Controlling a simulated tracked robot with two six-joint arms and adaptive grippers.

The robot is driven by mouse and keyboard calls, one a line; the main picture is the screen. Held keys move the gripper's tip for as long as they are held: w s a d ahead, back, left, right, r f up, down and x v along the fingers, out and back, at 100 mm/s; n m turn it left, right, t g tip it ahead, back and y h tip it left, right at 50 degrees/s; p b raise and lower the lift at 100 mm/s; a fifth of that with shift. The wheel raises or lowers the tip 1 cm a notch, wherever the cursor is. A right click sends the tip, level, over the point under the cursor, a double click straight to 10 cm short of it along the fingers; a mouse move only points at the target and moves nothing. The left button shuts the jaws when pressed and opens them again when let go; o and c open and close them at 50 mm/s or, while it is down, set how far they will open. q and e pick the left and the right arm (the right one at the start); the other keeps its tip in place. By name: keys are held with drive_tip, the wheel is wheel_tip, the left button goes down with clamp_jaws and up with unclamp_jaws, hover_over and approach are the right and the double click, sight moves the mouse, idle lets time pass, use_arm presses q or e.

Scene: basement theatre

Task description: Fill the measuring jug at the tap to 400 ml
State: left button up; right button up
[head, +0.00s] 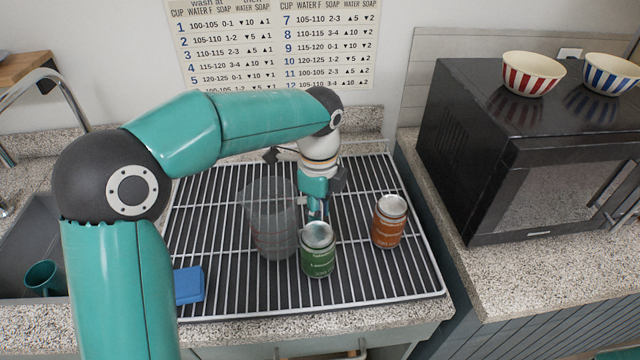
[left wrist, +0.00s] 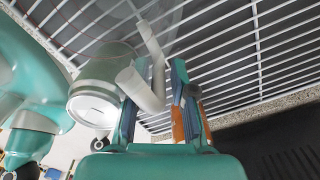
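The clear measuring jug (head: 268,222) stands upright on the wire rack and looks empty; I cannot read its marks. My left gripper (head: 316,208) is at the jug's right side, behind the green tin. In the left wrist view its fingers (left wrist: 155,105) are apart, with the jug's pale handle (left wrist: 140,88) between them. A gap shows beside the handle, so the gripper looks open. My right gripper is not in view.
A green tin (head: 318,255) stands close in front of the gripper, and an orange tin (head: 389,225) to its right. A blue block (head: 189,285) lies at the front left of the rack (head: 350,287). A teal cup (head: 42,278) is in the sink. A black microwave (head: 500,150) stands right.

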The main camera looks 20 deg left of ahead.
use_arm(q)
wheel_tip(320, 180, up, 10)
drive_tip(key=shift+r+p, duration=0.1)
drive_tip(key=shift+p, duration=0.25)
